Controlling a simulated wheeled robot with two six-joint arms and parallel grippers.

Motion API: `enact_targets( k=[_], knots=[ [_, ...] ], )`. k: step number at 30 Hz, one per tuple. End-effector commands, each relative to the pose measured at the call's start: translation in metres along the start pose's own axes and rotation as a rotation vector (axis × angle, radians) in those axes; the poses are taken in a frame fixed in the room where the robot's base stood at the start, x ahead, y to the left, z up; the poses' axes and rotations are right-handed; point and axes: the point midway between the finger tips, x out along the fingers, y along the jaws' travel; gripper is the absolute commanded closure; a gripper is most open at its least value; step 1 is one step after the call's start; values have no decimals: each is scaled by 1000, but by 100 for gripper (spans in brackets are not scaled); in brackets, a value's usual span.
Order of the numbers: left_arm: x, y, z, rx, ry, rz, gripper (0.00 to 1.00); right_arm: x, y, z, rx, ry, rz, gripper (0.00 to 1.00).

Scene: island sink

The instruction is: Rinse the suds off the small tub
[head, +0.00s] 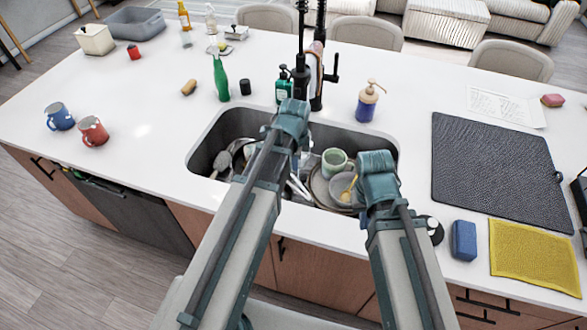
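The sink (208,137) is set in the white island and holds several dishes. Among them are a green mug (334,161) and a grey round vessel (343,189) with a yellow utensil by it. I cannot tell which item in the sink, if any, is the small tub, and I make out no suds. My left gripper (301,165) is over the middle of the sink, mostly hidden by its own wrist. My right gripper (366,190) is over the sink's right end, hidden behind its wrist. The fingers of both are too hidden to read.
A black faucet (317,75) rises behind the sink, with a green bottle (283,88) and soap dispenser (367,101) beside it. A dark drying mat (490,165), blue sponge (463,240) and yellow cloth (535,258) lie right. Mugs (93,131) stand left.

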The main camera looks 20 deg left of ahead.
Motion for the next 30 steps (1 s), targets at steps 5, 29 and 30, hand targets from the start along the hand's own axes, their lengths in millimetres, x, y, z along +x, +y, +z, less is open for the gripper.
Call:
enact_targets(
  k=[5,29,30],
  knots=[
    [7,-19,-2,0,0,0,100,4,0,0,0,0,0,100],
    [22,-64,-7,0,0,0,100,13,-1,-1,0,0,0,100],
    [22,-64,-7,0,0,0,100,13,-1,-1,0,0,0,100]
  ],
)
